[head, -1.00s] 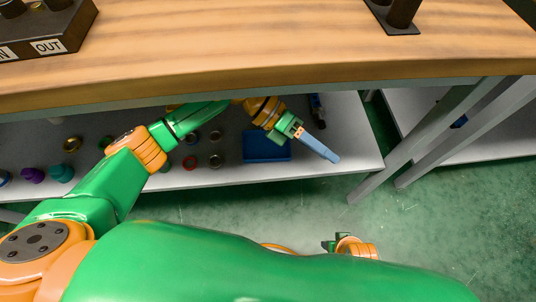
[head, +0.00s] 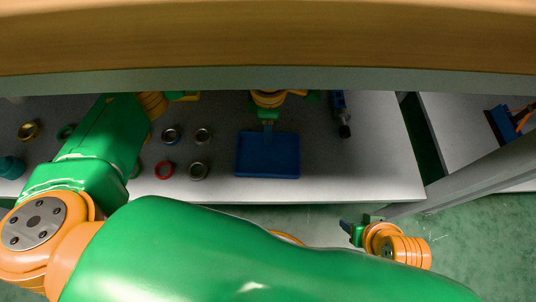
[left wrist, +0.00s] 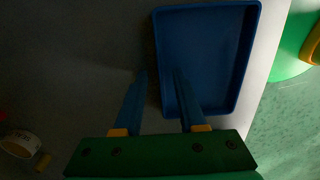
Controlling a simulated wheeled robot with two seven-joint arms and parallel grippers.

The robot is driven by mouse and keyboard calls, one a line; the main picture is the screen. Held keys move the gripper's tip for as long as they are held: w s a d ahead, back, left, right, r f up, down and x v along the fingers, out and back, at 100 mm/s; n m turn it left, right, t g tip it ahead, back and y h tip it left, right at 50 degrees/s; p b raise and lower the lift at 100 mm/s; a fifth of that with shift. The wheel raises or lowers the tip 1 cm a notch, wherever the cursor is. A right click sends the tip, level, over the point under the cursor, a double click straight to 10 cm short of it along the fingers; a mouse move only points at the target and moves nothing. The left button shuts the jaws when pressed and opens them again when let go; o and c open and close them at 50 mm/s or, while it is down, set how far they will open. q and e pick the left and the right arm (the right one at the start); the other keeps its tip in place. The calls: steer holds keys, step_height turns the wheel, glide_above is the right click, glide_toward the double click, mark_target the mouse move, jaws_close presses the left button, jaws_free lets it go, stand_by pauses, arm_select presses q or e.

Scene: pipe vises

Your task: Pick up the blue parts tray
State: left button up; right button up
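The blue parts tray (head: 285,155) lies flat on the grey lower shelf, under the overhanging table. My left gripper (head: 267,135) is over the tray's back edge in the head view. In the left wrist view the tray (left wrist: 215,60) is empty, and the left gripper (left wrist: 159,74) is open. One finger appears outside the tray's back wall and the other overlaps its inside. I cannot tell whether they touch the wall. My right gripper (head: 350,230) is low at the right, away from the tray; whether it is open is unclear.
The table's edge (head: 268,45) hangs over the shelf (head: 370,165). Several rings, including a red one (head: 165,170), lie left of the tray. A dark blue tool (head: 340,115) lies to its right. A grey table leg (head: 480,180) stands at the right.

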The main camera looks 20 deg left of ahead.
arm_select(q)
steer(key=shift+f, duration=0.15)
jaws_close()
stand_by(1.4)
